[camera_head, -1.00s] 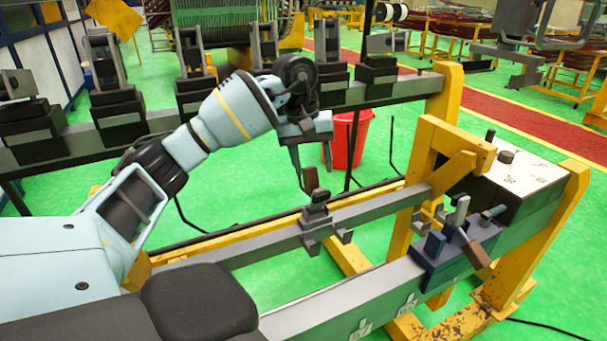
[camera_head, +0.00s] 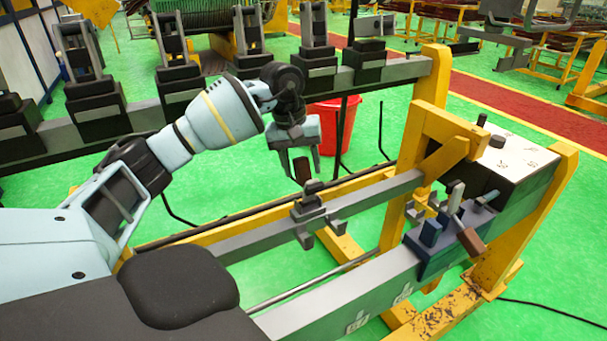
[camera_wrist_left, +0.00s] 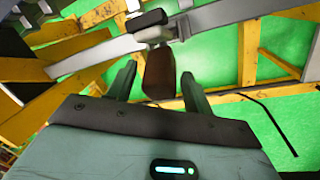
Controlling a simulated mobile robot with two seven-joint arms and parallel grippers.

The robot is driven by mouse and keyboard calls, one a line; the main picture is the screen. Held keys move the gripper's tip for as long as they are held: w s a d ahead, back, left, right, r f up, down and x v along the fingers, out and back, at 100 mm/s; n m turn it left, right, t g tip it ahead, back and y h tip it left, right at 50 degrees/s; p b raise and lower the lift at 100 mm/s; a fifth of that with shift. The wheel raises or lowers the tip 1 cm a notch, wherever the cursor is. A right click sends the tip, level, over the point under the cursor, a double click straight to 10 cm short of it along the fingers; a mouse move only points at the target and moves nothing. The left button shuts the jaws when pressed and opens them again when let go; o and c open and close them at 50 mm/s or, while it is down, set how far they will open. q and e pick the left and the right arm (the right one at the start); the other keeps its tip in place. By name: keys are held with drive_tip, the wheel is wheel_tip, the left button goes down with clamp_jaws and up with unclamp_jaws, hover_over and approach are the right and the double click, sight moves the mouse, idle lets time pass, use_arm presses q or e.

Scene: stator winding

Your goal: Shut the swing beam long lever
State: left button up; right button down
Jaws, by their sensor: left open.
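The swing beam (camera_head: 365,195) is a grey bar that runs from the yellow frame toward the lower left. A dark clamp (camera_head: 312,208) sits on it, and a brown-ended lever (camera_head: 302,172) stands up beside the clamp. My left gripper (camera_head: 303,160) points down over this lever from above. In the left wrist view the brown lever end (camera_wrist_left: 159,74) lies between my two open fingers (camera_wrist_left: 157,82), with green floor showing on both sides of it. I cannot tell whether a finger touches it. My right gripper is not in view.
A blue-grey block with another brown-handled lever (camera_head: 471,243) sits on the nearer grey beam (camera_head: 375,292). The yellow frame (camera_head: 428,125) and a white-topped box (camera_head: 500,165) stand at right. A red bucket (camera_head: 335,135) is on the green floor behind my gripper.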

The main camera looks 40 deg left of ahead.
sight(304, 174)
use_arm(q)
drive_tip(key=shift+w+d+f, duration=0.1)
drive_tip(key=shift+f, duration=0.7)
drive_tip(key=shift+w+d+f, duration=0.1)
drive_tip(key=shift+f, duration=0.65)
clamp_jaws()
